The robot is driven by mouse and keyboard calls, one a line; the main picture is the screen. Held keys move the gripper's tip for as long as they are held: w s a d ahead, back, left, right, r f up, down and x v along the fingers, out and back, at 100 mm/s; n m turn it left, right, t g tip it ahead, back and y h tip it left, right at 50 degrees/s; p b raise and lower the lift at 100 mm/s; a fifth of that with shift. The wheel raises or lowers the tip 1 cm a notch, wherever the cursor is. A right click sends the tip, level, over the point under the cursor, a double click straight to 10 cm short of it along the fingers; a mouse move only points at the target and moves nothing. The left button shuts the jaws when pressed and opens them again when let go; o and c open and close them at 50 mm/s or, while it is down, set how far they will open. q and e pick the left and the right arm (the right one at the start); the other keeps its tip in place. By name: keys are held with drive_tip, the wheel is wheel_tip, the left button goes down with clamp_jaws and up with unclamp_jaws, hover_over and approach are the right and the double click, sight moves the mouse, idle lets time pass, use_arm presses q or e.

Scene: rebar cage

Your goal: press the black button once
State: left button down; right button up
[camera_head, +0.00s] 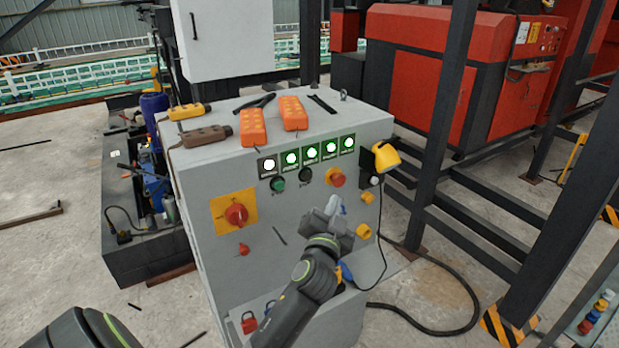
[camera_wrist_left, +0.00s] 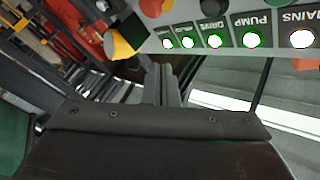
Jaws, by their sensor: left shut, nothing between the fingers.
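The black button (camera_head: 305,174) sits on the sloped front of the grey control cabinet (camera_head: 290,260), below the row of lit green lamps. It stands between a green button (camera_head: 278,184) on its left and a red mushroom button (camera_head: 336,177) on its right. My left gripper (camera_head: 336,206) is shut and empty, in front of the panel, below the red mushroom button and lower right of the black button. In the left wrist view its closed fingers (camera_wrist_left: 165,84) point toward the panel edge. Whether the fingers touch the panel cannot be told. My right gripper is not in view.
A yellow lamp-like part (camera_head: 385,156) sticks out at the right edge. Orange pendants (camera_head: 252,127) lie on the cabinet top. A black cable (camera_head: 440,325) and dark steel posts (camera_head: 450,90) stand to the right.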

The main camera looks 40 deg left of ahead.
sight(308, 177)
use_arm(q)
drive_tip(key=shift+a, duration=0.1)
drive_tip(key=w+a+b, duration=0.1)
drive_tip(key=w+a, duration=0.2)
drive_tip(key=a, duration=0.5)
drive_tip(key=shift+w, duration=0.2)
idle(0.4)
drive_tip(key=shift+a, duration=0.1)
idle(1.4)
drive_tip(key=shift+w+a+b, duration=0.15)
drive_tip(key=shift+a+b, duration=0.15)
drive_tip(key=shift+b, duration=0.05)
